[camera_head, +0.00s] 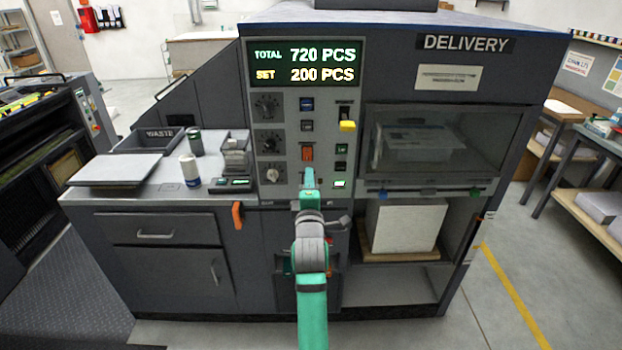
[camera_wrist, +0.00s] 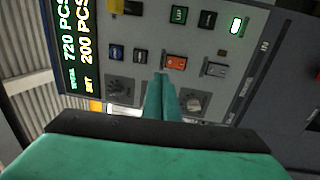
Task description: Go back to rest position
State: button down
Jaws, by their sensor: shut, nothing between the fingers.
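My gripper (camera_head: 309,180) is shut and empty, with its teal fingers in front of the lower part of the control panel (camera_head: 292,101). In the wrist view the closed fingertips (camera_wrist: 161,80) point at the panel, just below an orange-red switch (camera_wrist: 175,62) in that picture. The same switch (camera_head: 307,152) shows in the head view just above the fingertips. I cannot tell whether the fingertips touch the panel. The display (camera_head: 305,64) reads TOTAL 720 PCS and SET 200 PCS. A small button (camera_head: 340,184) is lit green to the right of the fingers.
A counter to the left holds a flat grey stack (camera_head: 115,170), a white and blue can (camera_head: 190,172), a dark can (camera_head: 195,143) and a waste bin (camera_head: 160,139). To the right is the delivery window (camera_head: 432,145), above a white paper stack (camera_head: 408,226). An orange handle (camera_head: 238,215) juts from the front.

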jog(key=s+a+f+m+g, duration=0.15)
jog(key=s+f+m, duration=0.65)
jog(key=s+f, duration=1.8)
jog(key=s+f+m+g, duration=0.1)
jog(key=s+f+m, duration=0.15)
jog(key=s, duration=0.65)
jog(key=s+f+m, duration=0.2)
jog(key=s+m, duration=0.1)
jog(key=s, duration=0.6)
jog(key=s+r+m, duration=0.2)
jog(key=s, duration=0.6)
jog(key=s+r+m+g, duration=0.1)
jog(key=s+r+m, duration=0.1)
jog(key=s, duration=0.7)
jog(key=shift+d+r, duration=0.2)
jog(key=shift+r, duration=0.2)
